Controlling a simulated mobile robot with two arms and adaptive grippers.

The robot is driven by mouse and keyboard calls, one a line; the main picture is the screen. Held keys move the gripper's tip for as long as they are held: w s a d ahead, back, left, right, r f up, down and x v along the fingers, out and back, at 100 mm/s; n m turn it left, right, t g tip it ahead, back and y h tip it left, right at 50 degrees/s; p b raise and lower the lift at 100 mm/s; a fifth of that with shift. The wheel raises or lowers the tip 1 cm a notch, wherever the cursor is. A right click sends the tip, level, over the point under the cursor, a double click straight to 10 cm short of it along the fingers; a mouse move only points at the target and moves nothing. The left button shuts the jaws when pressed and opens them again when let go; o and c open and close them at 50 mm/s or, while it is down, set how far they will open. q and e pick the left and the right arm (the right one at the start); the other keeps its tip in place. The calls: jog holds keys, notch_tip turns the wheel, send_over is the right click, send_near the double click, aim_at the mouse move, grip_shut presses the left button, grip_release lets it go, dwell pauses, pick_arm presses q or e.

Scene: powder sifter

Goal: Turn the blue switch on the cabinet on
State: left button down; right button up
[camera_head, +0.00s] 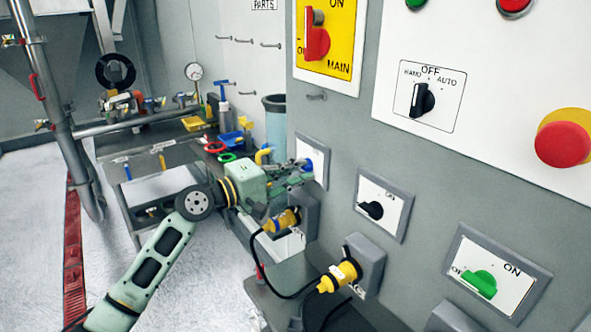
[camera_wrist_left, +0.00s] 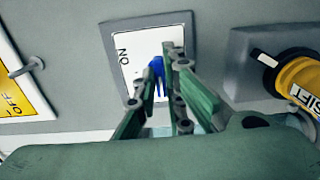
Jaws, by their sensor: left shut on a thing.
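The blue switch (camera_head: 306,165) sits on a white plate (camera_head: 317,160) in a grey frame on the cabinet's side, near the middle of the head view. In the left wrist view the blue switch (camera_wrist_left: 157,67) shows between my fingers, with "ON" printed on the plate to its left. My left gripper (camera_head: 300,172) reaches the switch from the left, and its fingers (camera_wrist_left: 168,62) are closed around the blue knob. The fingers hide part of the knob, so its exact angle is hard to read. My right gripper is not in view.
Right of the blue switch are a black switch (camera_head: 371,210) and a green switch (camera_head: 480,283). Yellow plugs (camera_head: 340,276) with black cables stick out below. A red main switch (camera_head: 316,42) is above. A cluttered workbench (camera_head: 150,154) stands behind my left arm.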

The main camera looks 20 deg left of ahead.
pick_arm(q)
jog(key=shift+f+m+b, duration=0.15)
jog(key=shift+m+b, duration=7.55)
jog(key=shift+m, duration=1.2)
jog(key=c, duration=1.8)
grip_release()
jog(key=shift+c, duration=0.2)
jog(key=v, duration=1.2)
